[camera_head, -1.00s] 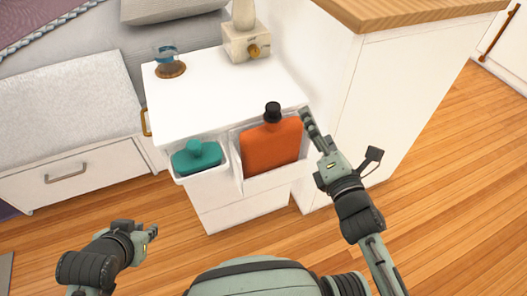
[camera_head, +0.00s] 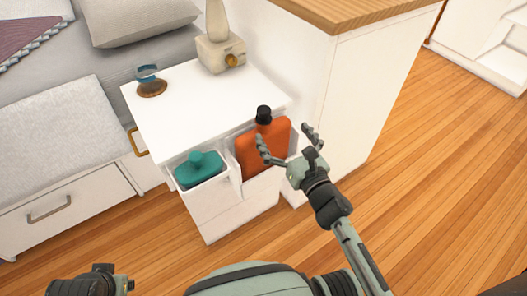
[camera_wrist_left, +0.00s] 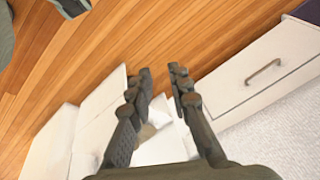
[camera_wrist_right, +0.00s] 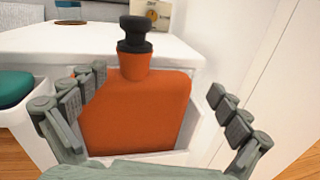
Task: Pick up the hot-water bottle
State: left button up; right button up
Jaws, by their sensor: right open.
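The hot-water bottle (camera_head: 252,150) is orange with a black stopper and stands upright in the right white bin (camera_head: 234,172) on the nightstand's front. My right gripper (camera_head: 287,139) is open, with its fingers spread in front of the bottle. In the right wrist view the bottle (camera_wrist_right: 135,115) fills the gap between the fingers (camera_wrist_right: 154,85), and I see no clear grip on it. The bottle's lower part is hidden in the bin. My left gripper (camera_wrist_left: 162,68) is open and empty in its wrist view; only part of the left arm shows at the head view's bottom left.
A teal object (camera_head: 199,170) sits in the left bin. The nightstand top (camera_head: 190,105) carries a blue glass on a coaster (camera_head: 150,85) and a lamp (camera_head: 220,55). A white cabinet (camera_head: 355,100) stands close on the right. The bed is on the left; floor is clear at right.

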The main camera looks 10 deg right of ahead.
aim_at(275, 124)
jog(key=w, duration=0.4)
jog(key=shift+w+a, duration=0.1)
jog(key=shift+a, duration=0.3)
pick_arm(q)
jog(key=shift+w+f, duration=0.1)
jog(key=shift+f, duration=0.4)
pick_arm(e)
jog(key=shift+c, duration=0.6)
jog(key=c, duration=0.5)
jog(key=shift+r, duration=0.2)
jog(key=shift+c, duration=0.4)
jog(key=shift+r, duration=0.1)
